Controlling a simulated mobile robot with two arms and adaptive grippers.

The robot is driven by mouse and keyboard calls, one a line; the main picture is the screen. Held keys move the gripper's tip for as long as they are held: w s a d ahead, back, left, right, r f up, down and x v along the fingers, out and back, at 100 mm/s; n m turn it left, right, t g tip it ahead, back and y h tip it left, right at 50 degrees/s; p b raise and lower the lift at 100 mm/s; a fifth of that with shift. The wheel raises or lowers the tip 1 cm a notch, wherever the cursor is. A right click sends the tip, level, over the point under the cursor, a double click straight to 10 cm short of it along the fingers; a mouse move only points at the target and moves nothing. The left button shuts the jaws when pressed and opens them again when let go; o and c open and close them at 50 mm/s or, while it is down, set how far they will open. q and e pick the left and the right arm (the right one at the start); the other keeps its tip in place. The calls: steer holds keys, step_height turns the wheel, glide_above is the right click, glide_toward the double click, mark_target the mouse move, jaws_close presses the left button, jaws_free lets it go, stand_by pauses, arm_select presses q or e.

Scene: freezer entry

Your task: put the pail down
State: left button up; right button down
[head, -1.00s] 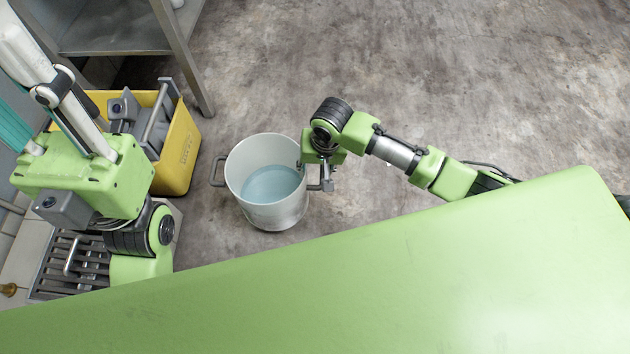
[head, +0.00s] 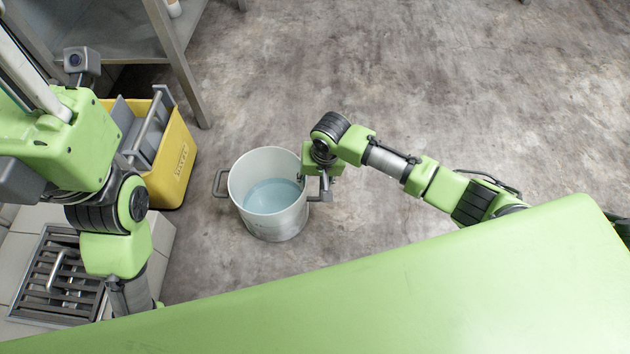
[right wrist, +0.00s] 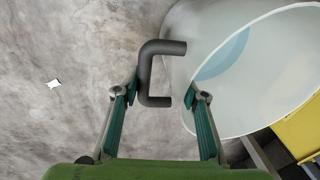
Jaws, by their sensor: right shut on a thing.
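The pail (head: 284,222) is a pale grey pot with two side handles and bluish water inside, upright over the floor in the head view. I cannot tell whether its base touches the floor. My right gripper (head: 325,184) is shut on the pail's right handle. In the right wrist view, the dark handle (right wrist: 146,72) is between the fingers of my right gripper (right wrist: 158,96), and the pail (right wrist: 262,105) fills the upper right. My left gripper (head: 32,62) is high at the left edge, away from the pail; its fingertips are out of view.
A yellow mop bucket (head: 177,165) with a grey wringer stands left of the pail. A metal-legged shelf (head: 180,65) is at the upper left. A floor drain grate (head: 62,275) lies lower left on a tiled patch. Open concrete floor (head: 440,90) lies above and right.

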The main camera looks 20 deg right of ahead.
steer(key=shift+w+a+r, duration=0.15)
steer(key=shift+r, duration=0.05)
steer(key=c, duration=1.3)
jaws_free()
steer(key=shift+s+f, duration=0.2)
steer(key=shift+o, duration=0.2)
